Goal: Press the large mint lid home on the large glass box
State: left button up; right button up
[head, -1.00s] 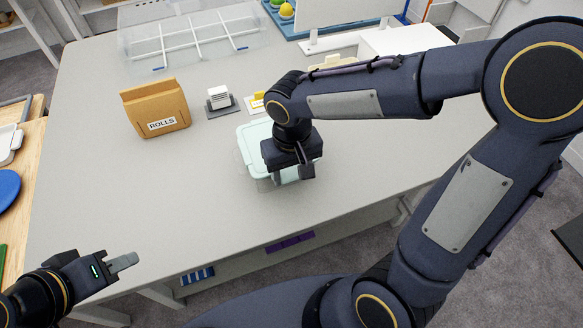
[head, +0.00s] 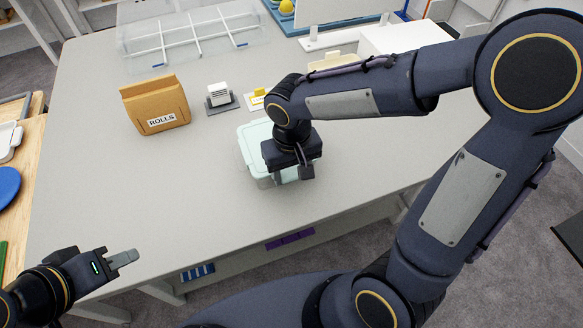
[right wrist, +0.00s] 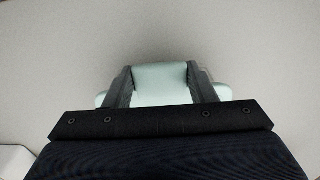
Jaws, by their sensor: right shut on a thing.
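The large mint lid (head: 252,135) lies over the large glass box (head: 265,182) near the middle of the grey table. The clear wall shows below the lid's near left edge; I cannot tell whether the lid is fully seated. My right gripper (head: 305,172) points down over the lid's right part and hides much of it. In the right wrist view, its two fingers (right wrist: 160,88) stand on either side of a mint part of the lid (right wrist: 160,75), shut on it. My left gripper (head: 124,259) is away at the lower left, beside the table's front edge, its finger gap unclear.
A clear divided tray (head: 190,38) lies at the back. The table left of the glass box is free.

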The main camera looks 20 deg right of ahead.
jog(key=o, duration=0.9)
jog(key=shift+o, duration=0.2)
jog(key=shift+r, duration=0.1)
notch_tip(320, 180, up, 8)
jog(key=shift+f, duration=0.2)
jog(key=s+d+m+t+y, duration=0.2)
jog(key=s+d+t, duration=0.3)
jog(key=s, duration=0.7)
jog(key=shift+s+d+r+t+y, duration=0.2)
jog(key=shift+d+t+y, duration=0.1)
jog(key=shift+d+y, duration=0.7)
